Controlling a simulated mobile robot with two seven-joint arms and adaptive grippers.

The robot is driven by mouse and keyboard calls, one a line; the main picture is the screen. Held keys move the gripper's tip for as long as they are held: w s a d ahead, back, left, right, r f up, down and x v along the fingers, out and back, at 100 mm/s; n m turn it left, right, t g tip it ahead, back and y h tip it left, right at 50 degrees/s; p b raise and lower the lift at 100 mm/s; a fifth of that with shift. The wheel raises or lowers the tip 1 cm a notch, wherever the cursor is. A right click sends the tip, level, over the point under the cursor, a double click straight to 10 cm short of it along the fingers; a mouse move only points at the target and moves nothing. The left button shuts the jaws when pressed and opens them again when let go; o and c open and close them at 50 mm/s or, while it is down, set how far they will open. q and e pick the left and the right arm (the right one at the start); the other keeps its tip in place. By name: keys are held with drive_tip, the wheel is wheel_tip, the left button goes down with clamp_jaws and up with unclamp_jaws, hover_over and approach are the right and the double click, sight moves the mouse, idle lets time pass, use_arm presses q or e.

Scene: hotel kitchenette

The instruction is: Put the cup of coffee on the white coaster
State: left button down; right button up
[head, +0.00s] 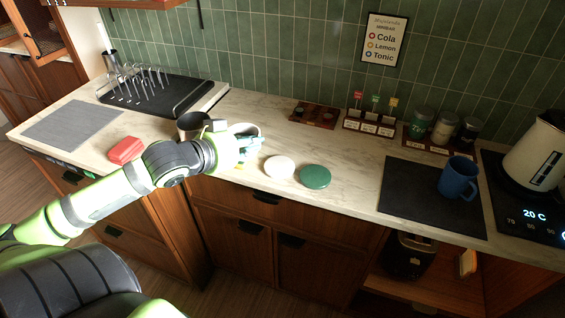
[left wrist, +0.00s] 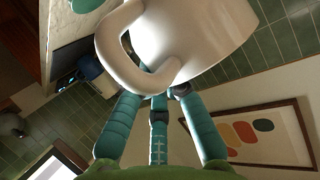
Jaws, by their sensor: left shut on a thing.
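A white cup (head: 246,129) is in my left gripper (head: 246,144), toward the left middle of the counter. In the left wrist view the white cup (left wrist: 205,35) fills the top, with its handle toward the left gripper's teal fingers (left wrist: 158,100). My left gripper is shut on the cup; the fingers partly hide it in the head view. I cannot see the coffee inside or tell whether the cup touches the counter. The round white coaster (head: 279,167) lies bare on the counter, just right of and nearer than the cup. My right gripper is not in view.
A green coaster (head: 315,177) lies right of the white one. A dark container (head: 192,124) stands close left of the cup. A red item (head: 125,150) lies farther left. A blue mug (head: 458,178) stands on a dark mat (head: 415,193) at right, beside a kettle (head: 535,155).

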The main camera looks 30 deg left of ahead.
use_arm(q)
drive_tip(key=w+d+f, duration=0.1)
drive_tip(key=w+f, duration=0.2)
drive_tip(key=w+d+f+p, duration=0.1)
drive_tip(key=w+f, duration=0.2)
drive_tip(key=w, duration=0.1)
drive_tip(key=w+d+f+p, duration=0.1)
drive_tip(key=w+f, duration=0.2)
drive_tip(key=f, duration=0.1)
drive_tip(key=shift+w, duration=0.4)
drive_tip(key=shift+f, duration=0.35)
drive_tip(key=c, duration=1.3)
unclamp_jaws()
drive_tip(key=shift+f, duration=0.1)
drive_tip(key=shift+o, duration=0.2)
drive_tip(key=shift+s, duration=0.15)
drive_tip(key=v, duration=1.2)
drive_tip(key=shift+b, duration=0.4)
